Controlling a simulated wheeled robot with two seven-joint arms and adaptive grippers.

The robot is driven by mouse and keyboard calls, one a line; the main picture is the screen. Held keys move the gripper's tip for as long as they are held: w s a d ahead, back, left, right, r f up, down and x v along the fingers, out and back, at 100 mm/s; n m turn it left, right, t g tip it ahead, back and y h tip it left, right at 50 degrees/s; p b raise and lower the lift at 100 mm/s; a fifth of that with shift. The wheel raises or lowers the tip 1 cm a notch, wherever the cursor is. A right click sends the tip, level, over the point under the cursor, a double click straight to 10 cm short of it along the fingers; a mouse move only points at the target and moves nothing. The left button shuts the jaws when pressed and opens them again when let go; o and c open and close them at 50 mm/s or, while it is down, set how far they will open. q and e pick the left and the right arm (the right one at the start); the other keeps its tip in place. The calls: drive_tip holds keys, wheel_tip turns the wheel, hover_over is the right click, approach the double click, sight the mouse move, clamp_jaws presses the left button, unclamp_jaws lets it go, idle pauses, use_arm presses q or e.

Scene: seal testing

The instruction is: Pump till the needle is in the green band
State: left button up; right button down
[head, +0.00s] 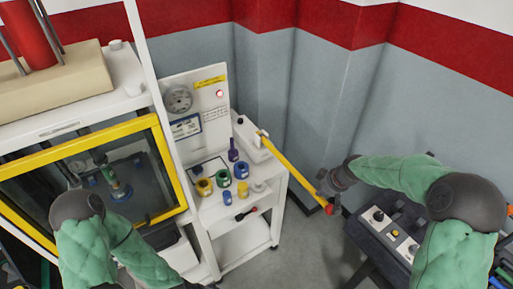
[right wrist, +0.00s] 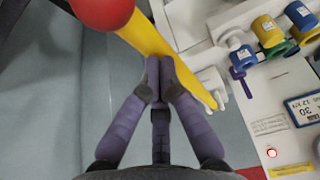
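The pump lever (head: 290,168) is a long yellow bar with a red ball end (head: 329,209), slanting out from a white pump unit (head: 252,140) on a small white bench. My right gripper (head: 328,187) is beside the lever's outer end. In the right wrist view its purple fingers (right wrist: 160,70) are drawn together, tips in front of the yellow lever (right wrist: 145,38); I see no clear grasp around it. The round grey gauge (head: 178,99) is on the upright panel; its needle and green band are too small to read.
Coloured fittings, such as a yellow ring (head: 204,187), stand on the bench (head: 216,212). A red light (head: 220,93) glows on the panel. A yellow-framed cabinet (head: 165,165) is left; a dark control case (head: 376,240) is right. Grey walls stand close behind the lever.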

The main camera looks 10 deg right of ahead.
sight(319, 201)
drive_tip(key=shift+s+f+b, duration=0.15)
drive_tip(key=shift+f+b, duration=1.95)
drive_tip(key=shift+f, duration=0.9)
drive_tip(key=shift+r, duration=0.1)
wheel_tip(319, 201, up, 13)
drive_tip(key=p, duration=0.7)
drive_tip(key=shift+w+r+p, duration=0.15)
drive_tip(key=shift+w+p, duration=0.15)
drive_tip(key=shift+p, duration=0.1)
drive_tip(key=shift+a, duration=0.1)
drive_tip(key=shift+s+f+b, duration=0.15)
drive_tip(key=shift+f+b, duration=2.5)
drive_tip(key=shift+f, duration=0.75)
drive_tip(key=shift+s+f+b, duration=0.15)
drive_tip(key=shift+f+b, duration=2.45)
drive_tip(key=shift+f, duration=0.75)
drive_tip(key=shift+r, duration=0.1)
